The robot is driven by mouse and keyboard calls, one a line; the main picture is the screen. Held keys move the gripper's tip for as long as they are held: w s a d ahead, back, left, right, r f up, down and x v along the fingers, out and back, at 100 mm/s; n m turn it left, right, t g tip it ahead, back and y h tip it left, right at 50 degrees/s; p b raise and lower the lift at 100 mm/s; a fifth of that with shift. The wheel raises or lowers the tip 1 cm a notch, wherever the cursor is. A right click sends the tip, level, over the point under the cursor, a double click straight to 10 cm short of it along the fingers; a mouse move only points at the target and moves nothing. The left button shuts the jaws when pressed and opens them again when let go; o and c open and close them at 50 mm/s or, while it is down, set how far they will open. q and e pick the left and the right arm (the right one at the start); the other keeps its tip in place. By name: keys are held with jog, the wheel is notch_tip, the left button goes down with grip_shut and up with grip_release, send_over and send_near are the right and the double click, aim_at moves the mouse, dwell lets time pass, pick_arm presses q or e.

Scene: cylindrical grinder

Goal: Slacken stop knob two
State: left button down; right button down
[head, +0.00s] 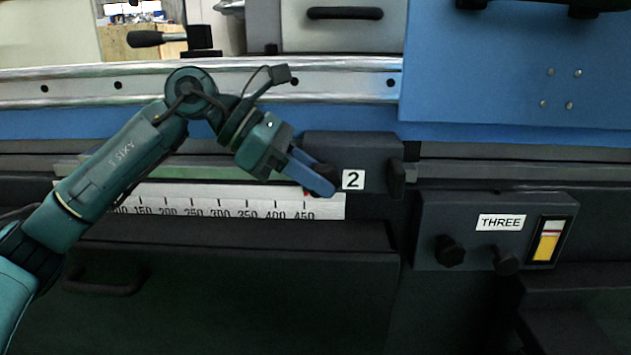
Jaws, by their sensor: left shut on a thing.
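The stop block labelled 2 (353,180) is a dark grey block (350,148) on the rail above the ruler scale. Its dark stop knob two (326,174) is just left of the label, mostly hidden behind my fingers. My left gripper (320,183) comes in from the left, with its blue fingers shut on the knob. Another dark knob (397,178) sticks out at the block's right end. My right gripper is not in view.
A white scale (230,202) runs below the rail. To the right is a panel marked THREE (501,223) with two dark knobs (450,251) and a yellow-and-white gauge (549,241). A drawer handle (103,287) is lower left. A black lever (158,38) stands above.

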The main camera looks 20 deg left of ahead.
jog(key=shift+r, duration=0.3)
pick_arm(q)
jog(key=c, duration=1.5)
grip_release()
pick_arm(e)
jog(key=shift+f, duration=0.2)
pick_arm(q)
jog(key=shift+a+r, duration=0.1)
jog(key=p+v, duration=0.3)
jog(key=v, duration=1)
jog(key=shift+p, duration=0.4)
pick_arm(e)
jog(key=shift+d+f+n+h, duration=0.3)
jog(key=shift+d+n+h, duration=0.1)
